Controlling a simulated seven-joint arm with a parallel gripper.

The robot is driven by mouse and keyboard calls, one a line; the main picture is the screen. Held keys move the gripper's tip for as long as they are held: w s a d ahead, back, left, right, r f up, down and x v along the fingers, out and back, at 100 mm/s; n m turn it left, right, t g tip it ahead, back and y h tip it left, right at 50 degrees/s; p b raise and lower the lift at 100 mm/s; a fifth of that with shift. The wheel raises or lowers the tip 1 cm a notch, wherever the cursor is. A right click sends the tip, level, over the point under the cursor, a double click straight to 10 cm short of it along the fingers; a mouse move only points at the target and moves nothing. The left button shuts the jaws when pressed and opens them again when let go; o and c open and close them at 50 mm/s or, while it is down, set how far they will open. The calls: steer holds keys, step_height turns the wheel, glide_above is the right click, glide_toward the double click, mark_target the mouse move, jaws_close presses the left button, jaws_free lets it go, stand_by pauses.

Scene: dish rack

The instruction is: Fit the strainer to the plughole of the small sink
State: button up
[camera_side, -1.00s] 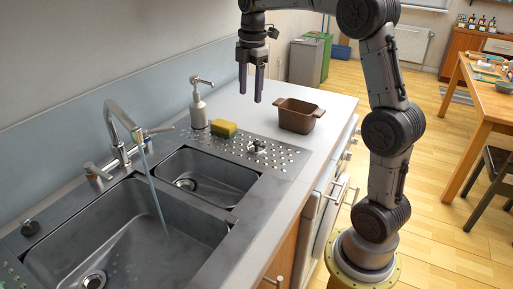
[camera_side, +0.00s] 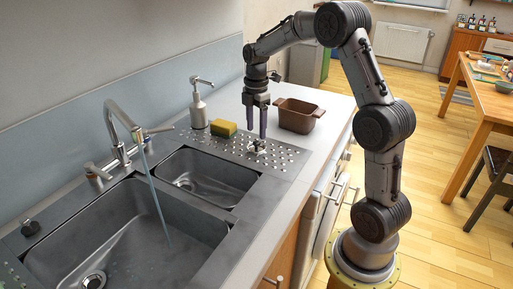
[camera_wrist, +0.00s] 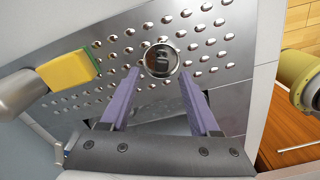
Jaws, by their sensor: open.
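In the wrist view the strainer (camera_wrist: 160,61) lies just beyond and between the fingertips. My gripper (camera_side: 256,134) is open and empty, pointing down, with its tips close above the strainer; its two purple fingers (camera_wrist: 159,75) stand apart in the wrist view. The small sink (camera_side: 213,178) is to the left of and in front of the strainer. Its plughole (camera_side: 185,184) shows as a dark round opening at the bottom left of the basin.
A yellow-green sponge (camera_side: 223,128) and a soap dispenser (camera_side: 199,105) stand left of my gripper. A brown dish (camera_side: 298,115) is close on its right. The tap (camera_side: 122,130) runs water into the large sink (camera_side: 125,245). Space above the small sink is clear.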

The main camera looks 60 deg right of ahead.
mark_target(257, 141)
step_height(257, 141, down, 4)
steer(key=shift+s+f, duration=0.1)
steer(key=shift+c, duration=0.3)
jaws_close()
